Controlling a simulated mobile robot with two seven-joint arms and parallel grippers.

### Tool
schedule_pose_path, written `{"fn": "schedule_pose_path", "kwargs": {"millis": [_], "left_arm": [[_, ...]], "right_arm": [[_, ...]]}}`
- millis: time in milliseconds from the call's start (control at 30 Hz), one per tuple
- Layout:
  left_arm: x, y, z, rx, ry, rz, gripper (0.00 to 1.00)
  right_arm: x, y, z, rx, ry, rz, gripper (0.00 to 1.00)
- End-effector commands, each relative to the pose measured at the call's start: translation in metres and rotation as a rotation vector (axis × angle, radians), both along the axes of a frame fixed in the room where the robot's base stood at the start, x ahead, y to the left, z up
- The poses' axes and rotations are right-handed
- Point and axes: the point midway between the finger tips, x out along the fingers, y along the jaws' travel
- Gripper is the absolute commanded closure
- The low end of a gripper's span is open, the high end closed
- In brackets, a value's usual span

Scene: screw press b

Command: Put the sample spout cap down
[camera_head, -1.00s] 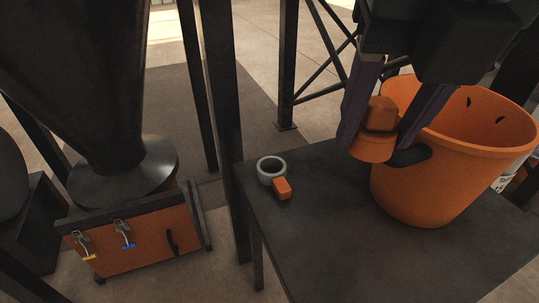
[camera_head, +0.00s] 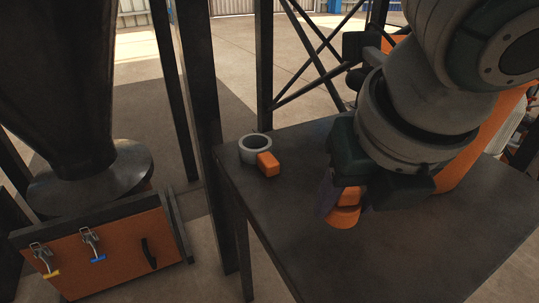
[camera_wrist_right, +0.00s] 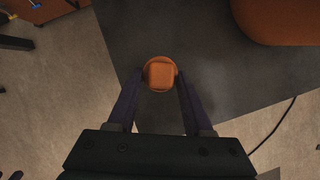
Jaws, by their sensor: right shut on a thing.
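The sample spout cap is an orange round cap (camera_head: 345,214) with a square block on top. It also shows in the right wrist view (camera_wrist_right: 160,74) between the two fingertips. My right gripper (camera_head: 343,198) is shut on the cap, over the dark table (camera_head: 290,238). In the right wrist view the fingers (camera_wrist_right: 160,76) touch the cap's sides. I cannot tell whether the cap's underside touches the table. My left gripper is not in view.
A grey ring with an orange handle block (camera_head: 268,164) sits at the table's back left corner. An orange bucket (camera_head: 480,155) stands on the right, partly hidden by my arm. A hopper over an orange box (camera_head: 110,255) stands at left. The table's front middle is clear.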

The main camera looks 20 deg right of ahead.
Motion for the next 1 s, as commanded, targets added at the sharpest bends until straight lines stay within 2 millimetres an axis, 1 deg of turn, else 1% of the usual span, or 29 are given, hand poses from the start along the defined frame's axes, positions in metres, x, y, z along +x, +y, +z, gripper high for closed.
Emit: {"fn": "schedule_pose_path", "kwargs": {"millis": [133, 300, 333, 400, 700, 733, 900, 1000], "left_arm": [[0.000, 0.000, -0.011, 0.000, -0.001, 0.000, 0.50], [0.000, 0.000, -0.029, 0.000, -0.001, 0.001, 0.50], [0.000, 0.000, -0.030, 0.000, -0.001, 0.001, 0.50], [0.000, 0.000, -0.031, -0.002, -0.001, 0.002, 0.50], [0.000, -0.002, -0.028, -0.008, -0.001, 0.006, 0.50], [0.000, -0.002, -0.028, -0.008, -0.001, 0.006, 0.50], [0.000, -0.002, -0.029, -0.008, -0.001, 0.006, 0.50], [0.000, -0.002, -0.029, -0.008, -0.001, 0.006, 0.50]], "right_arm": [[0.000, 0.000, -0.018, -0.001, 0.001, 0.000, 1.00], [-0.001, 0.000, -0.052, 0.000, 0.002, 0.000, 1.00], [-0.001, 0.000, -0.055, 0.000, 0.002, 0.000, 1.00], [0.000, 0.000, -0.059, 0.000, 0.001, 0.001, 1.00], [0.000, 0.000, -0.058, 0.000, 0.000, 0.001, 1.00], [0.000, 0.000, -0.058, 0.000, 0.000, 0.000, 0.48], [0.000, 0.000, -0.058, 0.000, 0.000, 0.000, 0.29], [0.000, 0.000, -0.058, 0.000, 0.000, 0.000, 0.19]]}}
